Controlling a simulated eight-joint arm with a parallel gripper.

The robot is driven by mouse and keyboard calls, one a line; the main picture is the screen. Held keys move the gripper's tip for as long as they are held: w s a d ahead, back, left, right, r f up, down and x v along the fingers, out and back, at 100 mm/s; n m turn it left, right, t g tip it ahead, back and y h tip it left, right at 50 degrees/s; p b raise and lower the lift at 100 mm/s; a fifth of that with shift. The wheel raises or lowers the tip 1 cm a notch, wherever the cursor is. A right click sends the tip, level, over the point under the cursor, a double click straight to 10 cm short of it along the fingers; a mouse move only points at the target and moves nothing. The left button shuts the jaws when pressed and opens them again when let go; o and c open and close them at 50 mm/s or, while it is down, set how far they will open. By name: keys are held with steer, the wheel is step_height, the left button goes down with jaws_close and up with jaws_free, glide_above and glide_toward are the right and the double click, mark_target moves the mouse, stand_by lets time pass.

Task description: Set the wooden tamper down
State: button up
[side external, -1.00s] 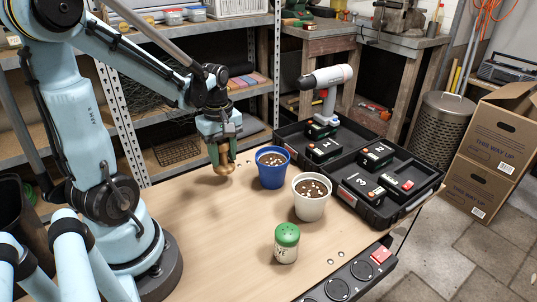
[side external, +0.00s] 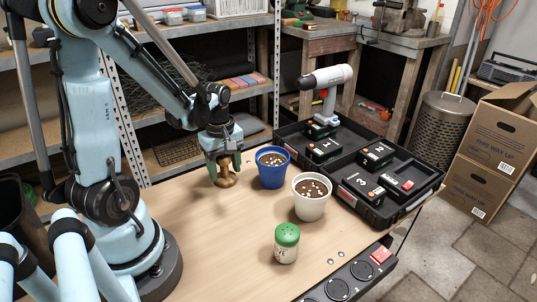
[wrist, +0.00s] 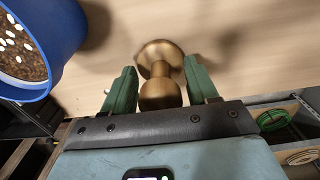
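The wooden tamper (side external: 227,178) stands upright on the wooden table, beside the blue pot. In the wrist view the tamper (wrist: 160,92) shows its round knob near me and its wide disc end farther off, against the table top. My gripper (side external: 224,168) is above and around it, with one green finger on each side. In the wrist view my gripper (wrist: 160,82) is open, with narrow gaps between the fingers and the tamper. The exact contact of the tamper's foot with the table is partly hidden.
A blue pot (side external: 271,179) of soil with white seeds stands close right of the tamper, a white pot (side external: 309,207) beyond it. A green-lidded shaker (side external: 286,252) stands nearer the front. A black tray (side external: 398,210) holds numbered blocks. The table's left front is clear.

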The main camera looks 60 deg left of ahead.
steer(key=shift+o, duration=0.2)
step_height(320, 180, up, 12)
steer(key=shift+r, duration=0.1)
steer(key=w+d+m+t, duration=0.3)
steer(key=d+m+t, duration=0.4)
steer(key=d+m, duration=0.8)
steer(key=m, duration=0.3)
stand_by(1.0)
